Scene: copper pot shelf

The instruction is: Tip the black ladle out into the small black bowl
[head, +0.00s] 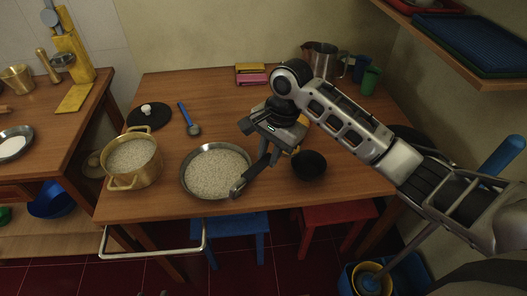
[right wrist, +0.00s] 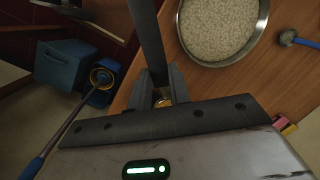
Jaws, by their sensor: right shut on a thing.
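My right gripper (head: 275,138) is shut on the handle of the black ladle (head: 254,173). The ladle slants down and left from the jaws, its lower end over the right front rim of the grey pan (head: 187,184) of pale grains. I cannot tell what the ladle holds or whether it touches the pan. In the right wrist view the dark handle (right wrist: 147,35) runs up from between the fingers (right wrist: 160,88); its far end is out of frame. The small black bowl (head: 309,165) stands on the table right of the ladle, apart from it; its inside looks dark. My left gripper is not in view.
A brass pot (head: 133,158) of grains stands left of the pan. A black lid (head: 149,117) and a blue-handled ladle (head: 189,121) lie behind. Pink and yellow blocks (head: 251,76), a metal jug (head: 321,58) and a green cup (head: 371,79) stand at the back. A shelf (head: 440,40) overhangs at right.

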